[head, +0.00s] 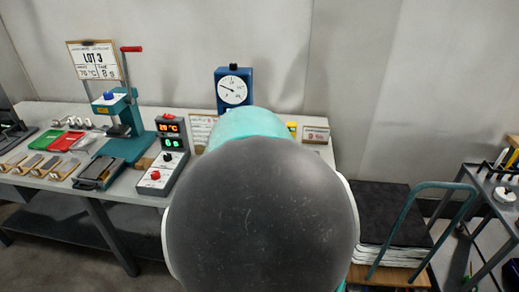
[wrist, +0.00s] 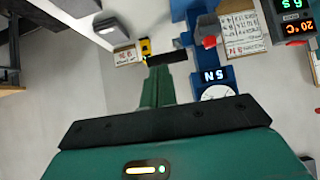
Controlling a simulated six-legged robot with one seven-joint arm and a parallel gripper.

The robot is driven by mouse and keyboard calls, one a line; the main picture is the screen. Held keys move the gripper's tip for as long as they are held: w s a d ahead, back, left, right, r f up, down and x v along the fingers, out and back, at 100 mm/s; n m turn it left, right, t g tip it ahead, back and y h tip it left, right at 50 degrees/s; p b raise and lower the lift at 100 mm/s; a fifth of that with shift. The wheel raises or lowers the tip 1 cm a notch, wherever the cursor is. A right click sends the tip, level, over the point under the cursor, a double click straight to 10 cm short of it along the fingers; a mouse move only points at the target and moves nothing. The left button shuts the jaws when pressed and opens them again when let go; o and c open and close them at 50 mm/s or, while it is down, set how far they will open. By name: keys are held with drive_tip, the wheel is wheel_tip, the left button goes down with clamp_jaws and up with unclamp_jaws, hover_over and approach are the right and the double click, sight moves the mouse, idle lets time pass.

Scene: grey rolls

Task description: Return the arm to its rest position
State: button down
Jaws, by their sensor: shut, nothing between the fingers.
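My arm fills the middle of the head view as a large dark grey rounded link (head: 262,215) with a teal part (head: 250,123) behind it. My gripper is hidden in the head view. In the wrist view my gripper (wrist: 166,60) shows as a green body with a black bar and a narrow green finger part ending in a dark tip. It is shut and empty. It is over the grey bench area, and no contact with anything is visible.
The bench (head: 130,184) carries a teal press (head: 124,145), a control box (head: 170,155) with lit displays, red and green trays and a blue dial gauge (head: 233,90). A cart (head: 392,225) with a teal handle stands at right. The wrist view is tilted over.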

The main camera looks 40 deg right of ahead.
drive_tip(key=shift+s+a, duration=0.1)
idle(0.3)
drive_tip(key=s+a+f+n+g+y, duration=0.1)
drive_tip(key=a+f+y, duration=0.25)
drive_tip(key=a, duration=0.25)
drive_tip(key=s+a+f+n+y, duration=0.1)
drive_tip(key=a+f+y, duration=0.2)
drive_tip(key=a+f, duration=0.3)
drive_tip(key=s+a+r+n, duration=0.4)
drive_tip(key=s+a+r, duration=0.2)
drive_tip(key=a, duration=0.4)
drive_tip(key=s+a+r+n+y, duration=0.1)
drive_tip(key=s+a+r+n, duration=0.3)
drive_tip(key=a, duration=0.5)
drive_tip(key=shift+s+a+r, duration=0.35)
drive_tip(key=shift+s+r, duration=0.95)
drive_tip(key=shift+s, duration=0.4)
